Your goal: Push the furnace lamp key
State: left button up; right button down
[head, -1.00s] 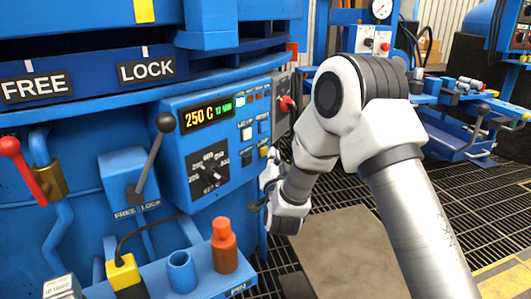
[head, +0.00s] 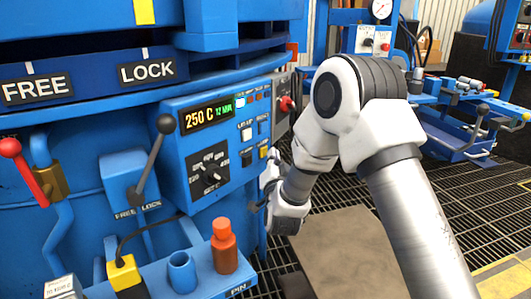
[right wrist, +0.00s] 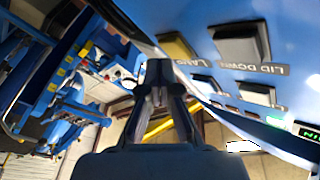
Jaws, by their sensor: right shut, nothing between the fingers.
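The furnace lamp key is a small yellow key (head: 263,152) at the lower right of the blue control panel (head: 228,178). In the right wrist view the yellow key (right wrist: 178,47) shows above the fingers, with a partly readable label below it. My right gripper (right wrist: 160,72) is shut and empty, its fingertips together just below and left of the key in that picture. A gap seems to remain, and I see no contact. In the head view the right hand is beside the panel's right edge, partly hidden by my arm. My left gripper is not in view.
A pale key labelled LID DOWN (right wrist: 240,42) sits right beside the yellow one. A black-knobbed lever (head: 152,158) and an orange bottle (head: 224,246) stand left of my arm.

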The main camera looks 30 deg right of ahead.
jog(key=s+d, duration=0.2)
jog(key=s, duration=0.3)
jog(key=shift+s, duration=0.35)
dwell(0.4)
